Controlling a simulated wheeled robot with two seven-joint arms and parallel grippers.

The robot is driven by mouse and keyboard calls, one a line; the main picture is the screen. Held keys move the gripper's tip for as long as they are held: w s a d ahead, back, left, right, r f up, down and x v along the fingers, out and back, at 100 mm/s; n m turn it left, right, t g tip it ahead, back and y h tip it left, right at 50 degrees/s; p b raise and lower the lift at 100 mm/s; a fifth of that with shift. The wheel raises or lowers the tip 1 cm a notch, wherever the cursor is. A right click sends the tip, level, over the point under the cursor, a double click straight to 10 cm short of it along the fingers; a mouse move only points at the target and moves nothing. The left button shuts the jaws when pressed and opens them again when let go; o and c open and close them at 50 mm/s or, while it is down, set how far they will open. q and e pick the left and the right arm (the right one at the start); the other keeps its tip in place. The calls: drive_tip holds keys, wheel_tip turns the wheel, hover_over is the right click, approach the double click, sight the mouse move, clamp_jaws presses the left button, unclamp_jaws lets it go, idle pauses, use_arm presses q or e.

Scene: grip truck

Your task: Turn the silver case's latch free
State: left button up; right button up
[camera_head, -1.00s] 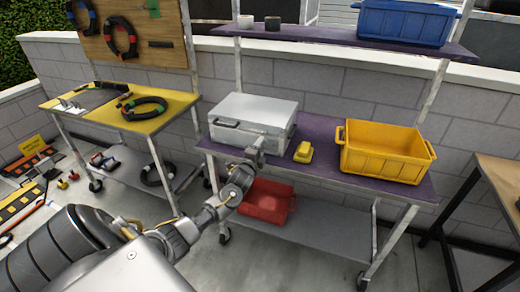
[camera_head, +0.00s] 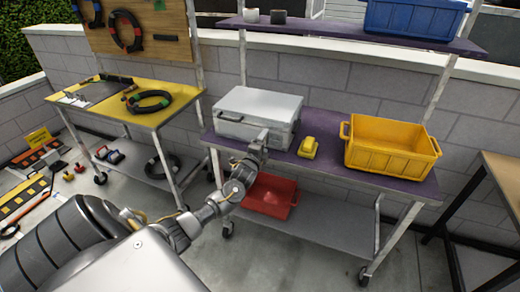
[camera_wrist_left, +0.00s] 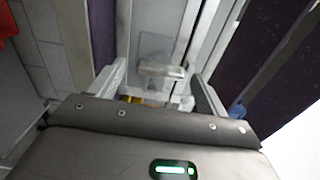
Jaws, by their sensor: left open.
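The silver case (camera_head: 258,104) stands shut on the purple shelf of the middle cart, with a dark handle (camera_head: 229,117) on its front left. My left gripper (camera_head: 262,138) is at the right part of the case's front and hides that part in the head view. In the left wrist view, the fingers of my left gripper (camera_wrist_left: 162,88) are apart. The case's latch (camera_wrist_left: 160,69) shows between and just beyond the fingertips, in front of a pale plate. I cannot tell whether a finger touches it. My right gripper is not in view.
A small yellow object (camera_head: 308,147) lies right of the case, close to my gripper. A yellow crate (camera_head: 392,158) stands further right. A red bin (camera_head: 270,196) is on the lower shelf. The purple shelf (camera_head: 330,126) is bare behind the small yellow object.

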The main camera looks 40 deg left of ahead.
use_arm(q)
drive_tip(key=b+v, duration=0.1)
drive_tip(key=v, duration=0.9)
idle(0.3)
drive_tip(key=s+f+n+g+h, duration=0.1)
drive_tip(key=s+f+n+g, duration=0.15)
drive_tip(key=f, duration=0.85)
drive_tip(key=s+f+n+g+h, duration=0.15)
drive_tip(key=f+n, duration=0.25)
drive_tip(key=f, duration=0.8)
drive_tip(key=s+d+f+n+g, duration=0.2)
drive_tip(key=s+f, duration=0.4)
drive_tip(key=f, duration=0.2)
drive_tip(key=s+d+f+n+g, duration=0.1)
drive_tip(key=s+d+f+g, duration=0.15)
drive_tip(key=s+f, duration=0.45)
drive_tip(key=s+d+f+g+h, duration=0.1)
drive_tip(key=s+d+f, duration=0.4)
drive_tip(key=s, duration=0.6)
drive_tip(key=s+d+f+n+g+h, duration=0.1)
drive_tip(key=s+d+f+g, duration=0.3)
drive_tip(key=s, duration=0.7)
drive_tip(key=s+d+f+n+g+h, duration=0.1)
drive_tip(key=s+d+f+g, duration=0.1)
drive_tip(key=s+d+f, duration=0.5)
drive_tip(key=s, duration=0.4)
drive_tip(key=shift+s+f, duration=0.15)
